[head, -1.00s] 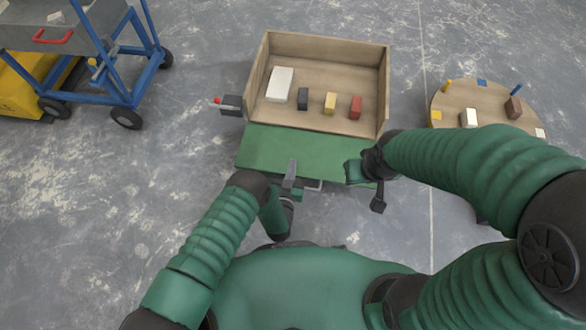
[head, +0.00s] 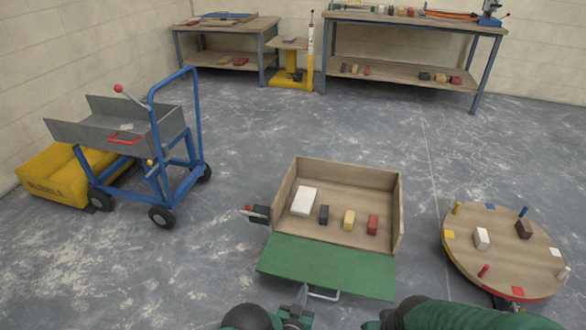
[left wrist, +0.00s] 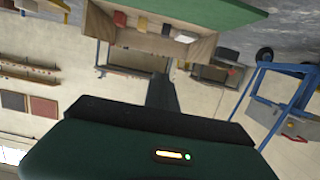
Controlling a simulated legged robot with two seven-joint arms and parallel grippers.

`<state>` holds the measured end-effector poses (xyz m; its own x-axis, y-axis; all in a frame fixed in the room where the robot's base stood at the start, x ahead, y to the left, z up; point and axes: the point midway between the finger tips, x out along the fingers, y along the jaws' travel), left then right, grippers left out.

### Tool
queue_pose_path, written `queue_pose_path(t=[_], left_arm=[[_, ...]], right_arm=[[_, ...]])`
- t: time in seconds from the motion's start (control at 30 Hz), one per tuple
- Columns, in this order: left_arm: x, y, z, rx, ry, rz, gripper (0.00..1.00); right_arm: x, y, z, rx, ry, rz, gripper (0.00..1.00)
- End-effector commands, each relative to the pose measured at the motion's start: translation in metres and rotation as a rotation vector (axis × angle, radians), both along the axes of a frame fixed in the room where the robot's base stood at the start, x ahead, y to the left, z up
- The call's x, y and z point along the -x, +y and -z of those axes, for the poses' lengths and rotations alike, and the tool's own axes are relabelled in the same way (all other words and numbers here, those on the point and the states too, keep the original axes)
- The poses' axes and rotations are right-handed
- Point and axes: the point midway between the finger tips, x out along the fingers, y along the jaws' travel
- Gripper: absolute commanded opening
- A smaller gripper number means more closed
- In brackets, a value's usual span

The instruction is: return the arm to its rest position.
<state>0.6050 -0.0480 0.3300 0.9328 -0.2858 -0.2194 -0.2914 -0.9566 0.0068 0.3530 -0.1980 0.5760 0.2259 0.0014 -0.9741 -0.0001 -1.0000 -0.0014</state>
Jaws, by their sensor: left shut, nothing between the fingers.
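My left gripper (head: 303,294) is at the bottom middle of the head view, shut and empty. Its fingers point up the picture, close to the front edge of the green flap. In the left wrist view its dark closed fingers (left wrist: 162,94) show above the green gripper body, with nothing held. My right arm (head: 465,314) lies along the bottom right of the head view.
A wooden box (head: 398,215) with a green flap (head: 325,268) holds white, dark, yellow and red blocks. A round table (head: 500,260) stands right. A blue cart (head: 180,190) and yellow tub (head: 50,180) stand left. Workbenches (head: 415,75) line the back wall.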

Motion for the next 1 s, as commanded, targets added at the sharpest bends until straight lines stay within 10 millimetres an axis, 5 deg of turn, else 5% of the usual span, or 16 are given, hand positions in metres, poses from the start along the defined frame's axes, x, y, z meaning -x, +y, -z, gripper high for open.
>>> queue_pose_path(t=[0.13, 0.27, 0.4, 0.6, 0.87, 1.0], left_arm=[[-0.034, 0.025, -0.064, -0.043, 0.174, -0.005, 0.0], [-0.025, 0.073, -0.119, -0.096, 0.381, -0.031, 0.0], [0.026, 0.135, -0.173, -0.145, 0.602, -0.089, 0.0], [0.127, 0.201, -0.22, -0.175, 0.86, -0.175, 0.0], [0.251, 0.246, -0.248, -0.171, 1.103, -0.263, 0.0], [0.253, 0.245, -0.304, -0.173, 1.116, -0.262, 0.0]], right_arm=[[0.0, 0.0, -0.001, 0.0, 0.0, 0.0, 0.33], [0.0, 0.0, 0.0, 0.0, 0.0, 0.0, 0.33], [0.0, 0.0, 0.0, 0.0, 0.0, 0.0, 0.33], [0.0, 0.0, 0.0, 0.0, 0.0, 0.0, 0.33], [0.0, 0.0, 0.0, 0.0, 0.0, 0.0, 0.33], [-0.001, 0.0, -0.058, 0.0, -0.001, 0.0, 0.33]])
